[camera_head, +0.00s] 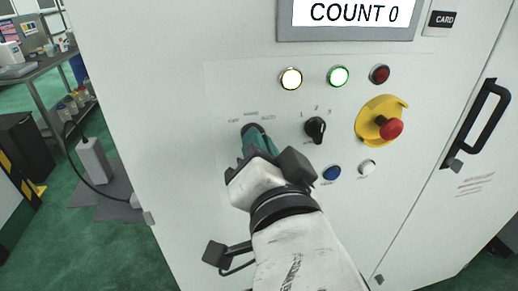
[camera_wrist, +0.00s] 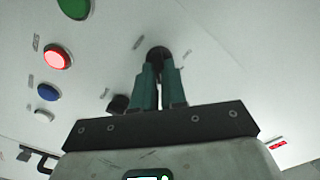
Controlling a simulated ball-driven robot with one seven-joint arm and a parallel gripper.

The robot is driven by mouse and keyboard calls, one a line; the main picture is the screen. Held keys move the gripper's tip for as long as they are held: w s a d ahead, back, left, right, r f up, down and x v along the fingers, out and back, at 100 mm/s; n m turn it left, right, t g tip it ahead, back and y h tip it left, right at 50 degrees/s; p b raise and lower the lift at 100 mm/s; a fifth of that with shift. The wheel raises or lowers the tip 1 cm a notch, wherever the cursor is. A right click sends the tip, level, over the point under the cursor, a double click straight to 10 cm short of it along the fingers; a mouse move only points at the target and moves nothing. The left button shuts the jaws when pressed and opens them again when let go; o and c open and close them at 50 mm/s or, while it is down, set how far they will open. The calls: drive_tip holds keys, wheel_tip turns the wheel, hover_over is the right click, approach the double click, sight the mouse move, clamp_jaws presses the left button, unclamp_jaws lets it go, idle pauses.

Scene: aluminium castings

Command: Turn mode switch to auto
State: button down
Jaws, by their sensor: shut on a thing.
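The mode switch (camera_wrist: 157,53) is a round black knob on the white cabinet front, below printed labels; the rightmost label in the head view reads like AUTO. In the head view the knob is mostly hidden by my gripper (camera_head: 251,133). My gripper's two teal fingers (camera_wrist: 158,72) are shut on the knob, one on each side. The way the knob points cannot be told clearly.
A black 1-2-3 selector (camera_head: 315,128) is close to the right of my gripper. Further right are a red emergency stop (camera_head: 390,128) on a yellow base, a blue button (camera_head: 332,173), a white button (camera_head: 367,167) and a black door handle (camera_head: 483,125). Lamps (camera_head: 338,76) sit above.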

drive_tip(key=shift+m, duration=0.5)
drive_tip(key=c, duration=1.2)
unclamp_jaws()
drive_tip(key=p+v, duration=0.7)
drive_tip(key=v, duration=0.3)
drive_tip(key=shift+s+d, duration=0.15)
drive_tip(key=shift+s, duration=0.2)
